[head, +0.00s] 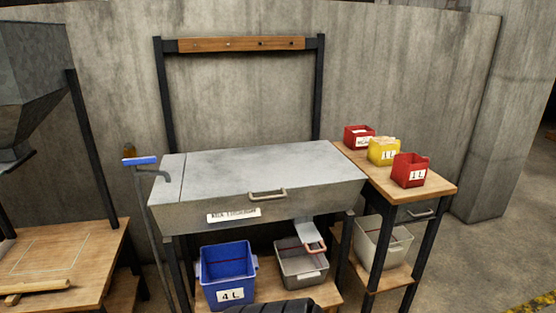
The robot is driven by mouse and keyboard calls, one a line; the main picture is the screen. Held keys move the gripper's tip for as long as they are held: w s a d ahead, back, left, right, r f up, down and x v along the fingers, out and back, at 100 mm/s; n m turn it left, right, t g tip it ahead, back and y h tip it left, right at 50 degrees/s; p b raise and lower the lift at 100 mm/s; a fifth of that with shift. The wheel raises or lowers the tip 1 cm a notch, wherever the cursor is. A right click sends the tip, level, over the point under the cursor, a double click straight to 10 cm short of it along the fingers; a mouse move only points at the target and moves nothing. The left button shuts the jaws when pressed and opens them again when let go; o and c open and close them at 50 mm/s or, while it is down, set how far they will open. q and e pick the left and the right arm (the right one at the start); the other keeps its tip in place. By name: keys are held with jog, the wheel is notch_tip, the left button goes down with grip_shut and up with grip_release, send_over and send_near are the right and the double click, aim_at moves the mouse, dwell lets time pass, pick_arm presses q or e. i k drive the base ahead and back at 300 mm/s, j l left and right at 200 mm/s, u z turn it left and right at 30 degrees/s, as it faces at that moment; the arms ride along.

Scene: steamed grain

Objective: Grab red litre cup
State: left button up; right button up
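A red cup (409,171) with a white label reading "1 L" stands upright near the front of the small wooden side table (437,190), on the right in the head view. Just behind it is a yellow cup (383,152), also labelled "1 L". A second red container (358,136) stands at the back of the same table; its label is too small to read surely.
A metal-topped bench (255,172) with a front handle stands left of the side table. Below it are a blue "4 L" bin (228,274) and a grey bin (301,263). A pale bin (383,244) sits under the side table. Floor at the right is clear.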

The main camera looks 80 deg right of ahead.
aim_at(409, 169)
jog(key=z, duration=3.65)
jog(key=i+j+z, duration=0.35)
jog(key=i, duration=0.2)
jog(key=i+j+z, duration=0.35)
jog(key=i+j, duration=0.1)
jog(key=i, duration=0.05)
